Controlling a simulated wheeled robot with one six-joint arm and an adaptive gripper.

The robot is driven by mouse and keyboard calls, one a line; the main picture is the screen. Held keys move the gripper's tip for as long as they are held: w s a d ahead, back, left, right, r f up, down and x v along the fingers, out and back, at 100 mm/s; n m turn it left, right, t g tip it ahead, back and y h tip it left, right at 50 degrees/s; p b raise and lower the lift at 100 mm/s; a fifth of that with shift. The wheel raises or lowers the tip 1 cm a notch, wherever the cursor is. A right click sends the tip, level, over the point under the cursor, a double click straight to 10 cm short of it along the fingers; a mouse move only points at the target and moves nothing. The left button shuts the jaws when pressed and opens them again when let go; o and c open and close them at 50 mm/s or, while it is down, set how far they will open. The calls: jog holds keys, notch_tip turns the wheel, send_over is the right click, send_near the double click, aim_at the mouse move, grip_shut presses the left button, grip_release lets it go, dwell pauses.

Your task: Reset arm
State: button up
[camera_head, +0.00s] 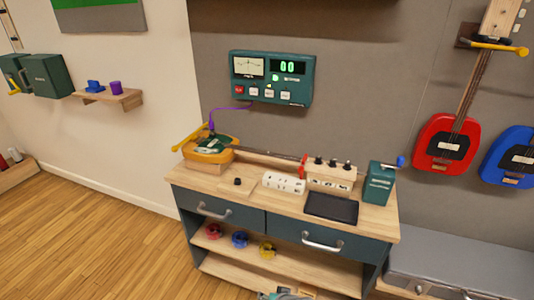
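The wooden-topped workbench (222,188) stands against the wall. On it are an orange guitar-shaped body (193,155) with a purple cable, a white socket strip (285,184), a wooden block with black knobs (335,180), a dark tray (331,208) and a green box with a blue-knobbed crank (379,183).
A green meter panel (272,77) hangs above the bench. Red (447,143) and blue (510,157) guitars hang at right, above a grey case (460,262). A wall shelf (110,98) holds blue and purple pieces. The wooden floor (95,240) at left is clear.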

jog(key=s+d+t+h, duration=0.1)
jog(key=s+d, duration=0.3)
jog(key=s, duration=0.4)
jog(key=s+d+t, duration=0.2)
jog(key=s+d, duration=0.2)
jog(key=s, duration=0.4)
jog(key=s+d+t+h, duration=0.1)
jog(key=s+d, duration=0.4)
jog(key=s, duration=0.4)
jog(key=s+d+r+t+h, duration=0.1)
jog(key=s+d+r+t, duration=0.1)
jog(key=s+r, duration=0.7)
jog(key=s+d+r+n+t+h, duration=0.1)
jog(key=s+d+r+t, duration=0.1)
jog(key=s+r, duration=0.8)
notch_tip(320, 180, up, 4)
jog(key=shift+d+f, duration=0.1)
jog(key=shift+d, duration=0.15)
jog(key=shift+s, duration=0.1)
